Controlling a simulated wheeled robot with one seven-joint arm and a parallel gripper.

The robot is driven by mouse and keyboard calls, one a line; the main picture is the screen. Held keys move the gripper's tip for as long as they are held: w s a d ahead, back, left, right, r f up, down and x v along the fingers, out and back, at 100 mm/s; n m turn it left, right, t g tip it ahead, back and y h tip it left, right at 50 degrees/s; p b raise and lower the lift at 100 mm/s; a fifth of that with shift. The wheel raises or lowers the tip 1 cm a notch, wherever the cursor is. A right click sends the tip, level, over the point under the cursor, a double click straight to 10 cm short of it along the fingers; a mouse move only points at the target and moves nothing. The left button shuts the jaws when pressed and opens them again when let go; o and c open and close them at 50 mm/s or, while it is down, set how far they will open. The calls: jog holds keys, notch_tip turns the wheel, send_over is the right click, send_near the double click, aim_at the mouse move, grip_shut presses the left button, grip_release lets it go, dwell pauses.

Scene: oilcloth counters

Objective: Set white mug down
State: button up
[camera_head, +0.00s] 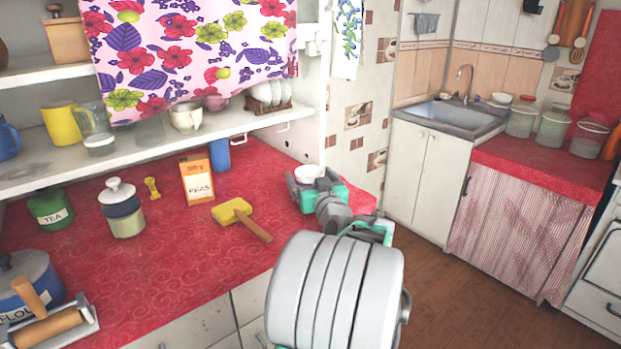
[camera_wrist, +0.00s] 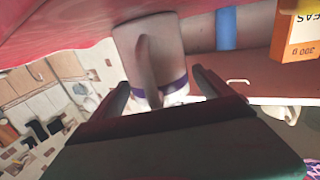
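The white mug (camera_head: 309,173) shows as a pale rim and top beyond my gripper, at the right end of the red counter. In the wrist view the white mug (camera_wrist: 170,50) has a purple band and its handle faces the camera. That view is turned over, with the counter at the top. The mug looks upright, its base close to the red surface; whether it touches is unclear. My arm hides much of the mug's lower part in the head view.
The red counter (camera_head: 160,275) holds a yellow brush-like tool (camera_head: 232,212), a peas box (camera_head: 196,180), a blue cylinder (camera_head: 220,155), a white-lidded jar (camera_head: 122,207) and a green tea tin (camera_head: 50,209). A wall stands right behind the mug. Bare counter lies left of my gripper.

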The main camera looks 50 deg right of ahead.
jog(key=shift+r, duration=0.1)
jog(key=shift+s+r, duration=0.1)
jog(key=shift+s, duration=0.05)
jog(key=b+v, duration=0.1)
jog(key=v, duration=1.1)
